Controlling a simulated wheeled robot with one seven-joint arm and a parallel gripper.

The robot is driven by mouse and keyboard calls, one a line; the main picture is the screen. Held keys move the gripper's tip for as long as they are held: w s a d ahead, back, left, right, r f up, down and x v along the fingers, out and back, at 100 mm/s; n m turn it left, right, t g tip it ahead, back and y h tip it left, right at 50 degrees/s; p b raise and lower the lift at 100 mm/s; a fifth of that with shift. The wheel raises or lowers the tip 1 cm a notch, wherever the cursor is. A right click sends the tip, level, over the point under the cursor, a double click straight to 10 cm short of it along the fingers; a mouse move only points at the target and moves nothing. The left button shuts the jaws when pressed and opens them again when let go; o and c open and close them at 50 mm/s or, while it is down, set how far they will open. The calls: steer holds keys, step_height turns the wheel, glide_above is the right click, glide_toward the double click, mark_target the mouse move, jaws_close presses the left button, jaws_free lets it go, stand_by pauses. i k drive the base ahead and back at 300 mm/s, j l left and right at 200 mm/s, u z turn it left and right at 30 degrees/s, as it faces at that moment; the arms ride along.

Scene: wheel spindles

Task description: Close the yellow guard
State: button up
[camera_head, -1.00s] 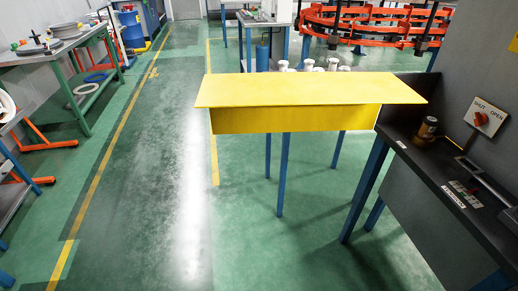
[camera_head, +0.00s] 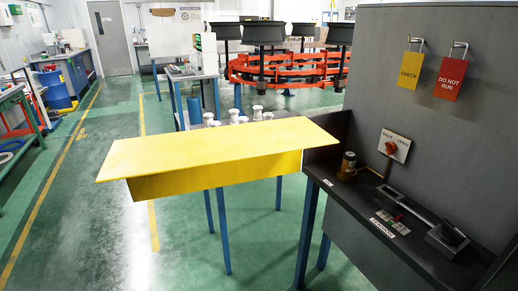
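The yellow guard (camera_head: 215,155) is a long flat panel with a vertical front face below its top. It juts out to the left from the dark bench (camera_head: 350,205) beside the grey cabinet. Its right end meets the bench near a dark upright plate, and its left end hangs over the green floor. Blue legs show under it. My gripper is not in view.
A red rotary switch (camera_head: 393,147), a brass-coloured cylinder (camera_head: 347,166) and a black lever device (camera_head: 430,222) are on or by the bench. Yellow and red tags hang on the grey cabinet (camera_head: 440,60). White spools (camera_head: 240,118) stand behind the guard.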

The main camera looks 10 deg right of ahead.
mark_target(154, 167)
steer(key=i+j+z, duration=0.1)
steer(key=z, duration=0.3)
steer(key=i+j+z, duration=0.1)
steer(key=j+z, duration=0.8)
steer(key=j, duration=0.45)
steer(key=j+z, duration=0.15)
steer(key=j, duration=0.45)
steer(key=j+z, duration=0.2)
steer(key=j, duration=0.4)
steer(key=j+z, duration=0.15)
steer(key=j, duration=0.45)
steer(key=k+j+z, duration=0.15)
steer(key=j, duration=0.4)
steer(key=k+j, duration=0.1)
steer(key=j, duration=0.4)
steer(key=k+j, duration=0.1)
steer(key=j, duration=0.35)
steer(key=k+j, duration=0.1)
steer(key=j, duration=0.4)
steer(key=k+j, duration=0.1)
steer(key=j, duration=0.4)
